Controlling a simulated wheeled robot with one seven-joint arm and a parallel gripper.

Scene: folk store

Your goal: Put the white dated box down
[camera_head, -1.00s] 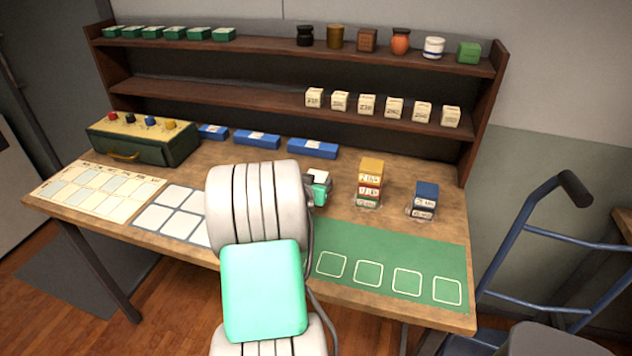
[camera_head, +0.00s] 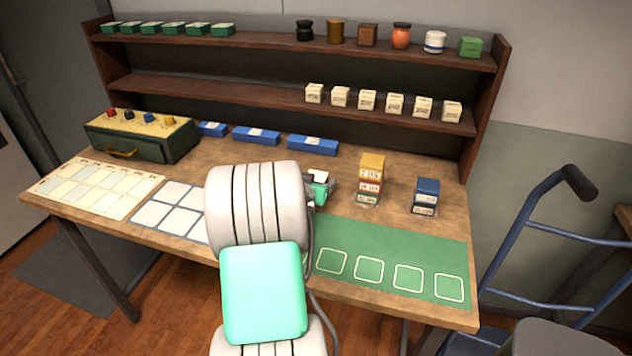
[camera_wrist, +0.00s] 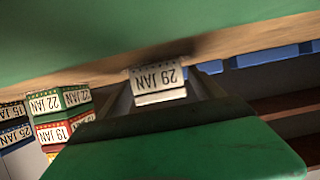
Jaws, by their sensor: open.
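The white dated box (camera_wrist: 158,78) shows the label 29 JAN, upside down in the wrist view. It stands between my two dark fingers, and my gripper (camera_wrist: 165,98) is open around it. Its bottom edge is against the brown tabletop, though I cannot tell for sure that it touches. In the head view only its pale top (camera_head: 319,175) shows beside my gripper (camera_head: 320,187), with my arm hiding the area in front.
To the right stand a yellow-topped stack of dated boxes (camera_head: 370,167) and a blue-topped stack (camera_head: 427,188). A green mat (camera_head: 440,258) with white outlines lies in front. Blue boxes (camera_head: 312,143) lie behind, below the shelf (camera_head: 220,91). The tabletop between the two stacks is clear.

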